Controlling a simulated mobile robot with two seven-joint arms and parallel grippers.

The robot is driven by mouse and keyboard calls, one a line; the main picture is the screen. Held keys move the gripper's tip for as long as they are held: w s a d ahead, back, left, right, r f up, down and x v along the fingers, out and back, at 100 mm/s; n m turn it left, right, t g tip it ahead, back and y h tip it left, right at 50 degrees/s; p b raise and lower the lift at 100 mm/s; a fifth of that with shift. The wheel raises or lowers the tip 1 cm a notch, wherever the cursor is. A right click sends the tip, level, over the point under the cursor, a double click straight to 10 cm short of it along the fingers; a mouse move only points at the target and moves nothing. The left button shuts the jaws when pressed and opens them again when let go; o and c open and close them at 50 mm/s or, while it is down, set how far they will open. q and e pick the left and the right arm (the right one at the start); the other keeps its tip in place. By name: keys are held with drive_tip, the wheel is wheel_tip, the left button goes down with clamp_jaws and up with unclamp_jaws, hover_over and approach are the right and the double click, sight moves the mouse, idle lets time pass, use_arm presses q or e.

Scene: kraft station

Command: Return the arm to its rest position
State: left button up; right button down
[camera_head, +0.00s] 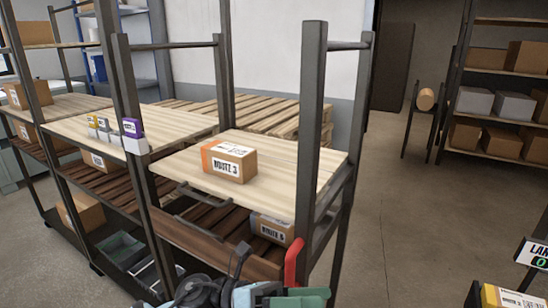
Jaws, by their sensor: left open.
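My left gripper (236,277) shows at the bottom middle, low in front of the rack, with dark and teal parts of my arm around it. It is open, and I see nothing held between its fingers. It is apart from the cardboard box labelled ROUTE 3 (229,161), which sits upright on the light wooden upper shelf (272,148). The lower part of the arm is cut off by the bottom edge. My right gripper is out of view.
A dark rack post (309,130) stands close to the gripper. A ROUTE 6 box (272,229) sits on the lower shelf. A red piece (293,263) and a green piece (303,298) are beside the gripper. Open floor (410,230) lies right.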

use_arm(q)
drive_tip(key=w+a+f+n+t+y, duration=0.1)
drive_tip(key=a+f+n+t+y, duration=0.75)
drive_tip(key=n, duration=0.85)
drive_tip(key=a+f+n+t+y, duration=0.4)
drive_tip(key=a+f+n+t, duration=0.2)
drive_tip(key=f+n+t, duration=0.85)
drive_tip(key=s+a+f+n+g+y, duration=0.3)
drive_tip(key=s+a+f+n+g, duration=0.2)
drive_tip(key=s+f, duration=0.3)
drive_tip(key=s+a+f+n+g+y, duration=0.3)
drive_tip(key=s+a+f+n+g, duration=0.2)
drive_tip(key=s, duration=0.6)
wheel_tip(320, 180, down, 3)
drive_tip(key=a+n, duration=0.1)
drive_tip(key=n, duration=0.2)
drive_tip(key=shift+s+a+r+g, duration=0.15)
drive_tip(key=shift+a+g, duration=0.1)
drive_tip(key=shift+g, duration=0.05)
